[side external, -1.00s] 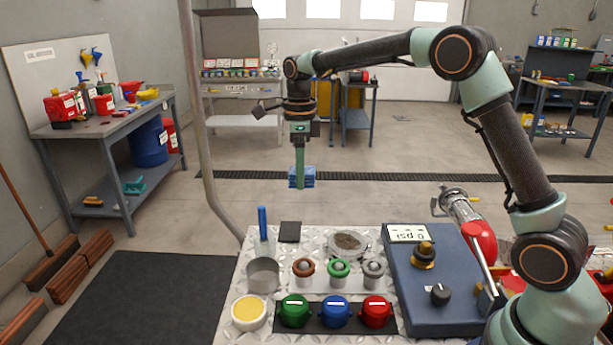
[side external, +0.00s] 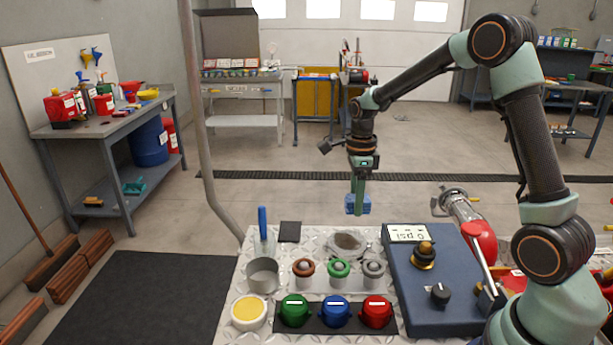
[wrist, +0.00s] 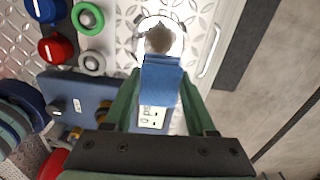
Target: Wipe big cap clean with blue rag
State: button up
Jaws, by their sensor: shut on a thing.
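The big cap (side external: 347,243) is a round metal disc with a brown dirty patch in its middle, at the back of the diamond-plate deck. It also shows in the wrist view (wrist: 176,47), where the rag's end overlaps its lower edge. The blue rag (side external: 351,207) is a folded pad. My gripper (side external: 358,196) points down and is shut on the rag, holding it in the air above the cap's level, apart from it. In the wrist view the rag (wrist: 160,82) sits between my two green fingers.
Brown, green and grey ringed knobs (side external: 339,267) stand in front of the cap. Green, blue and red caps (side external: 336,313) lie on a dark strip nearer. A blue gauge box (side external: 435,300) is to the right.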

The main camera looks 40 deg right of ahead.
aim_at(361, 243)
jog(key=shift+s+d+f, duration=0.65)
jog(key=shift+s+f, duration=0.1)
jog(key=shift+s, duration=0.1)
jog(key=shift+f, duration=3.6)
jog(key=shift+w+a+f, duration=0.15)
jog(key=shift+w+a, duration=0.05)
jog(key=shift+w, duration=0.05)
jog(key=shift+c, duration=0.6)
jog(key=shift+w+a+f, duration=0.1)
jog(key=shift+w+a, duration=2.3)
jog(key=shift+a, duration=0.05)
jog(key=shift+s+d, duration=2.6)
jog(key=shift+s+a, duration=0.15)
jog(key=shift+s, duration=0.1)
jog(key=shift+w+a, duration=2.55)
jog(key=shift+a, duration=0.15)
jog(key=shift+s+d, duration=2.6)
jog(key=shift+d, duration=0.05)
jog(key=shift+r, duration=4.05)
